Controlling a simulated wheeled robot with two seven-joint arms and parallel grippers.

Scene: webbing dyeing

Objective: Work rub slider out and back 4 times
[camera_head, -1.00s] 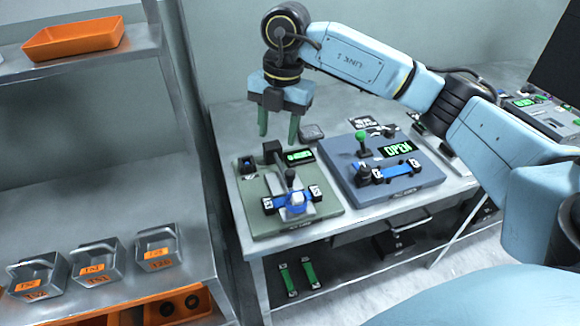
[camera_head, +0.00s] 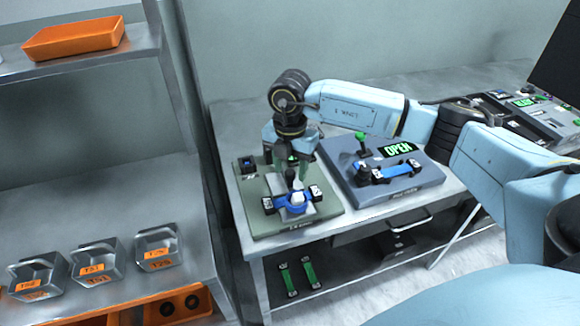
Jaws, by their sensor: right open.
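The rub slider device is a green-grey base (camera_head: 256,222) on the table, with a blue webbing strip (camera_head: 283,207) clamped across its front and a white block on the strip. A dark knob (camera_head: 290,176) on a grey carriage stands just behind the strip. My right gripper (camera_head: 291,171) is open and pointing down over the device, its green fingers to either side of the knob. Whether they touch the knob cannot be told. The gripper hides most of the device's display. My left gripper is not in view.
A blue-grey device (camera_head: 425,183) with a green-topped lever (camera_head: 361,140), an OPEN display (camera_head: 398,149) and another blue strip stands to the right. A metal shelf at left holds an orange tray (camera_head: 75,38) and several metal bins (camera_head: 157,247). Green strips (camera_head: 309,271) lie below the table.

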